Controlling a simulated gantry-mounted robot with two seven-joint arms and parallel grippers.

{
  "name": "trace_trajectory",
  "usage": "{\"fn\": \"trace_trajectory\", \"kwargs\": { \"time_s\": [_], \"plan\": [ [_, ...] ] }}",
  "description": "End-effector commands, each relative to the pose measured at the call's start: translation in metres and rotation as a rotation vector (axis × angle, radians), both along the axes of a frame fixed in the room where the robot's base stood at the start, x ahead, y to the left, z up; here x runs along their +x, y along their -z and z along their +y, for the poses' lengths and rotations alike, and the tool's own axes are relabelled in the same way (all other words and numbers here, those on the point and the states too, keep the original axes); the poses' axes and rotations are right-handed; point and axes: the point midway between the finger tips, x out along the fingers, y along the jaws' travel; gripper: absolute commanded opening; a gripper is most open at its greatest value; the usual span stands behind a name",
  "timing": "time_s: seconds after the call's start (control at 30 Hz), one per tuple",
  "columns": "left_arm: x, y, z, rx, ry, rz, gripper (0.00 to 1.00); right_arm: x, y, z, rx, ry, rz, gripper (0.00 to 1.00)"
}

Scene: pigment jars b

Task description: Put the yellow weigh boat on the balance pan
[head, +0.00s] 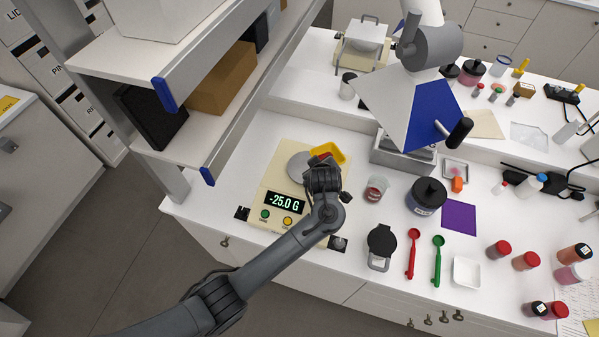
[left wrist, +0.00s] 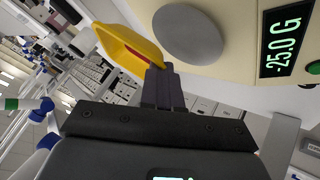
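The yellow weigh boat (head: 329,150) is at my left gripper (head: 322,168), beside the balance pan on its right in the head view. In the left wrist view the boat (left wrist: 130,46) is tilted, with something reddish inside, and its near edge is between the fingertips of the left gripper (left wrist: 158,70), which look shut on it. The round grey balance pan (head: 298,165) is bare where visible; it also shows in the left wrist view (left wrist: 188,35), apart from the boat. The cream balance (head: 268,187) reads -25.0 G. My right gripper is not in view.
A shelf unit (head: 186,150) stands left of the balance. A glass jar with red contents (head: 376,189), a dark jar (head: 427,195) and a grey box (head: 404,158) under a lamp (head: 412,105) stand to the right. Red (head: 413,250) and green (head: 437,260) scoops lie in front.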

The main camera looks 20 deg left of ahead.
Motion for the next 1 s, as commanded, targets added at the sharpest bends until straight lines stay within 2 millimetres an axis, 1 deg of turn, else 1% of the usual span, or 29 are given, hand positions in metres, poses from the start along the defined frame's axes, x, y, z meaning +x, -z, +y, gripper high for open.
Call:
{"fn": "trace_trajectory", "kwargs": {
  "time_s": [0.03, 0.2, 0.3, 0.4, 0.57, 0.8, 0.9, 1.0],
  "plan": [
    [0.001, 0.007, 0.013, 0.003, -0.003, 0.002, 0.0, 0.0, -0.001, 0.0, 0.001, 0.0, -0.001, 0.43],
    [0.004, 0.025, 0.043, 0.001, -0.002, 0.001, 0.0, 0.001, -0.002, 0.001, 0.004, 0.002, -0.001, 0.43],
    [0.005, 0.033, 0.056, 0.0, -0.002, 0.0, 0.0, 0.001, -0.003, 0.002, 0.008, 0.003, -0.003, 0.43],
    [0.007, 0.037, 0.063, 0.0, -0.001, -0.001, 0.0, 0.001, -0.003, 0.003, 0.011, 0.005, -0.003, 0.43],
    [0.007, 0.043, 0.067, 0.0, 0.0, 0.0, 0.0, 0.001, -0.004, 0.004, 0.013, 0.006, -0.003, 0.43],
    [0.006, 0.071, 0.067, 0.002, 0.0, 0.002, 0.0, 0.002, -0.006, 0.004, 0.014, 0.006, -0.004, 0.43],
    [0.007, 0.078, 0.066, 0.001, 0.001, 0.0, 0.0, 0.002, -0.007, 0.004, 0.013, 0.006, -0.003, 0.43],
    [0.007, 0.081, 0.066, -0.001, 0.0, -0.001, 0.0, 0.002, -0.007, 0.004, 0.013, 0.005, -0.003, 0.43]
  ]
}}
